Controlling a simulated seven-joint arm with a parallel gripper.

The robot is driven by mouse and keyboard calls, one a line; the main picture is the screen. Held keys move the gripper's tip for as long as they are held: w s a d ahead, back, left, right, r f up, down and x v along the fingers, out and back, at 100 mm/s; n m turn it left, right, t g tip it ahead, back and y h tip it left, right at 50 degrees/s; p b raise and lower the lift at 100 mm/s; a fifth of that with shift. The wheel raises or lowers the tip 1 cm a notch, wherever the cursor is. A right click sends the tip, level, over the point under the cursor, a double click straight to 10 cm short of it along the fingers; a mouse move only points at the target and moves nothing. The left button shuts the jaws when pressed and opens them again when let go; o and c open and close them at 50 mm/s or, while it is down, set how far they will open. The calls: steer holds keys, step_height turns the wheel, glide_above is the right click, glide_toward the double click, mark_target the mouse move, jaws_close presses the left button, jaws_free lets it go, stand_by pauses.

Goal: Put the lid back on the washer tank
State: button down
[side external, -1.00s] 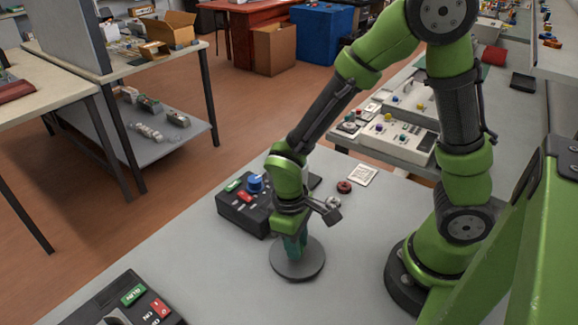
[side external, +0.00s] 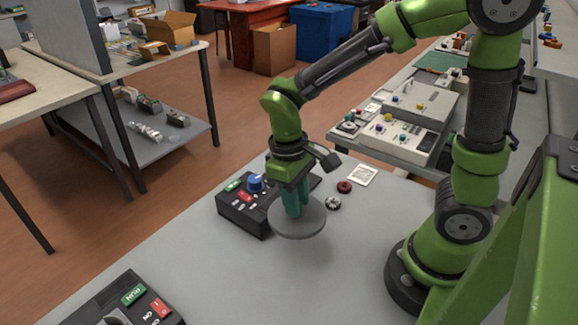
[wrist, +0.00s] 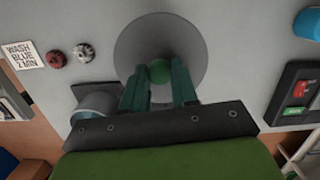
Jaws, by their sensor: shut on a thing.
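The lid (side external: 297,220) is a flat grey disc, held roughly level above the grey table. In the wrist view the lid (wrist: 190,35) has a round green knob (wrist: 158,72) at its middle. My gripper (side external: 295,203) points down, its teal fingers shut on the knob; the fingers (wrist: 158,85) flank it in the wrist view. I cannot identify the washer tank for certain. A dark unit (side external: 125,300) with green and red switches and a grey rounded part is cut off at the lower left.
A black control box (side external: 240,212) with a blue knob (side external: 255,184) stands just left of the lid.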

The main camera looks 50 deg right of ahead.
steer(key=w+d+m, duration=0.1)
steer(key=w+d, duration=0.1)
steer(key=d, duration=0.1)
steer(key=w+d+r+m, duration=0.1)
steer(key=w+d+m, duration=0.1)
steer(key=w, duration=0.1)
steer(key=w+d+m, duration=0.1)
steer(key=w+d, duration=0.2)
steer(key=shift+w+d+r+m+y, duration=0.25)
steer(key=shift+d+m+y, duration=0.05)
steer(key=w+d+r+m, duration=0.3)
steer(key=w+d+m, duration=0.25)
steer(key=d, duration=0.25)
steer(key=shift+n+t+y, duration=0.3)
steer(key=shift+n, duration=0.15)
steer(key=shift+a+f, duration=0.15)
steer(key=shift+f, duration=1.25)
steer(key=shift+a+f, duration=0.1)
steer(key=shift+f, duration=1.3)
steer(key=shift+f, duration=0.2)
steer(key=shift+c, duration=1.5)
jaws_free()
steer(key=shift+r, duration=0.1)
